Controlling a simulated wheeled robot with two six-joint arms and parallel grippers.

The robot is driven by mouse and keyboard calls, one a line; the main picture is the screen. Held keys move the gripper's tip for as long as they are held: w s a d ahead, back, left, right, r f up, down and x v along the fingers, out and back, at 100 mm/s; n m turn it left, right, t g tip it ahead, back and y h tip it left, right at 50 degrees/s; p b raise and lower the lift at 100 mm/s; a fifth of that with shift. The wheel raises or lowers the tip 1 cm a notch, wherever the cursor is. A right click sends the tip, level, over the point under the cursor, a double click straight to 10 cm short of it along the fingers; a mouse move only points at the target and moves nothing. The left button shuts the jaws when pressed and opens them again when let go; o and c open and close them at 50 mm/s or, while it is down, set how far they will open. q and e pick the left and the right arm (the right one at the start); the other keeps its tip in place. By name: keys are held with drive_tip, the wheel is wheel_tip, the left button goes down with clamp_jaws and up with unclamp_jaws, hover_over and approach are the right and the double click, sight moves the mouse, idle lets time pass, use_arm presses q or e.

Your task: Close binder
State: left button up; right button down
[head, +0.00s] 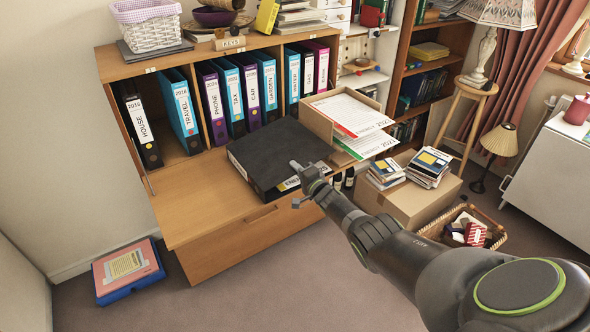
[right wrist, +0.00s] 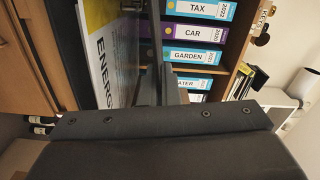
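The black binder (head: 279,153) lies flat on the fold-down desk leaf of the bureau (head: 200,205). Its upper cover looks down or nearly down; I cannot tell whether it is fully closed. My left gripper is out of view.
Several upright binders (head: 240,95) stand in the shelf behind. A cardboard box (head: 318,122) with Energy papers sits at the binder's right. Stacked books (head: 425,168) rest on a carton (head: 405,203) further right. The left part of the leaf is clear.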

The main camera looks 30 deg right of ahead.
drive_tip(key=shift+f+m+b, duration=0.8)
drive_tip(key=shift+f+m, duration=0.2)
drive_tip(key=shift+f, duration=0.15)
drive_tip(key=shift+s+f, duration=0.1)
drive_tip(key=c, duration=1.9)
unclamp_jaws()
drive_tip(key=shift+a, duration=0.1)
drive_tip(key=shift+c, duration=0.2)
